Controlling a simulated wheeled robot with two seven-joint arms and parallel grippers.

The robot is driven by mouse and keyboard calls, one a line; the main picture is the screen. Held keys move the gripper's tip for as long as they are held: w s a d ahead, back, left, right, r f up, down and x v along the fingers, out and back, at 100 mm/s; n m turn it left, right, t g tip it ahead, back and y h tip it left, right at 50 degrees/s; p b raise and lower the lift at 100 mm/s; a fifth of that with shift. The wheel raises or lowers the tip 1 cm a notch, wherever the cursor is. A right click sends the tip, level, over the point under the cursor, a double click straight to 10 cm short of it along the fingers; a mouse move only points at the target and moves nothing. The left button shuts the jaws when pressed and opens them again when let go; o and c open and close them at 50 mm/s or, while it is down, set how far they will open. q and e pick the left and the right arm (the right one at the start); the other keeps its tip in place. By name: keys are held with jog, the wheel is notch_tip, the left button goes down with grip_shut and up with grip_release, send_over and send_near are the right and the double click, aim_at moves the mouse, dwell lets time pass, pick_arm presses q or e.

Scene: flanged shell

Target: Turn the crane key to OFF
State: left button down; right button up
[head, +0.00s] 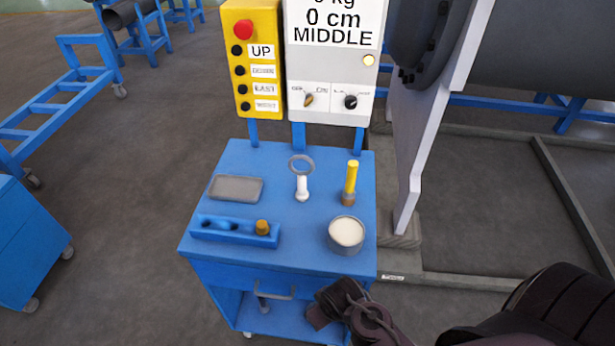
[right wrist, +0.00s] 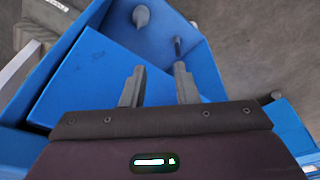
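A white control panel (head: 331,72) stands behind the blue cart. An orange-brown key-like knob (head: 308,99) is on its lower left, with small labels above; the right label seems to read ON, and the left one is too small to read surely. The knob looks tilted towards upper right. A black knob (head: 350,101) sits to its right. My right gripper (head: 330,305) is low in front of the cart, well away from the panel. In the right wrist view its two fingers (right wrist: 160,84) are apart with nothing between them. My left gripper is not in view.
A yellow button box (head: 252,60) with a red button adjoins the panel. The blue cart top (head: 300,238) holds a grey tray (head: 236,189), a ring-topped white piece (head: 302,186), a yellow-handled tool (head: 350,180), a cup (head: 346,234) and a blue holder (head: 220,229). A flanged shell is at right.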

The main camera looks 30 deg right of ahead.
notch_tip(320, 180, up, 11)
jog(key=w+t, duration=0.1)
jog(key=w, duration=0.1)
jog(key=m+t+h, duration=1)
jog(key=m+t, duration=0.1)
jog(key=m, duration=0.7)
send_near(308, 104)
jog(key=shift+p+x, duration=0.3)
jog(key=shift+x, duration=0.55)
jog(key=p+x, duration=0.2)
jog(key=x, duration=0.5)
grip_shut()
